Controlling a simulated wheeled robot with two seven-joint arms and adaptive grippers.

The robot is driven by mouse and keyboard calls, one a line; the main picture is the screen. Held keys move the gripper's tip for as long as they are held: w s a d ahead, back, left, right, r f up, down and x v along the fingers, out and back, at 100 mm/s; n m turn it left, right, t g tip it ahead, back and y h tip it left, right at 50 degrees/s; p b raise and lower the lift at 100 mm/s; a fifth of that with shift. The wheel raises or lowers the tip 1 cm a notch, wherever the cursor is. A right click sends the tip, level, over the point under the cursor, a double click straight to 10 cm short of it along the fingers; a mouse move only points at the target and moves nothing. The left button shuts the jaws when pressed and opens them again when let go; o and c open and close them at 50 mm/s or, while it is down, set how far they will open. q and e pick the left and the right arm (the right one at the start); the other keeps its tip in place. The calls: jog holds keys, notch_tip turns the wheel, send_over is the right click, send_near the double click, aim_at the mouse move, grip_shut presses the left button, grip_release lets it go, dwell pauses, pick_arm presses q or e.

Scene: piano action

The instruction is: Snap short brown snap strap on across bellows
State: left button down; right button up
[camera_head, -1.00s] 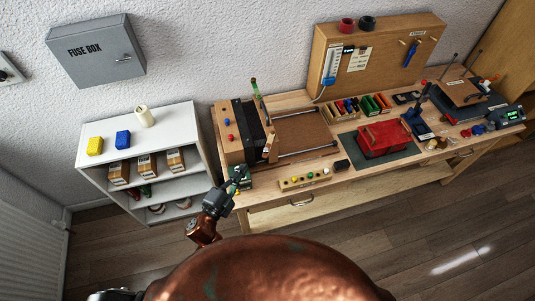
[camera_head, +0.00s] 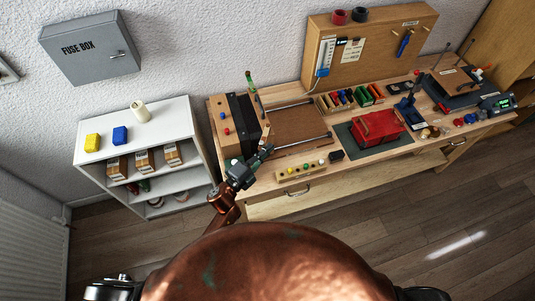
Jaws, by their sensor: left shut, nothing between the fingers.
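The black bellows (camera_head: 243,121) stands at the left end of the workbench, beside a wooden block with red and blue knobs (camera_head: 223,115). A wooden frame with metal rods lies to its right. My left gripper (camera_head: 267,150) is shut and empty at the front right of the bellows, close to the wooden frame's front left corner. Whether it touches anything I cannot tell. The short brown strap cannot be made out for certain at this size. My right gripper is not in view.
A wooden strip with coloured buttons (camera_head: 301,170) lies at the bench's front edge. A red box (camera_head: 378,126) stands on a dark green mat. Coloured racks and a pegboard (camera_head: 369,45) stand behind. A white shelf (camera_head: 184,109) is at the left.

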pick_arm(q)
jog(key=shift+w+a+f, duration=0.1)
jog(key=shift+w+a, duration=0.05)
jog(key=shift+a, duration=0.3)
jog(key=shift+w+a+f, duration=0.1)
jog(key=shift+w+a, duration=0.05)
jog(key=shift+a, duration=0.25)
jog(key=shift+a+h, duration=0.15)
jog(key=shift+h, duration=0.15)
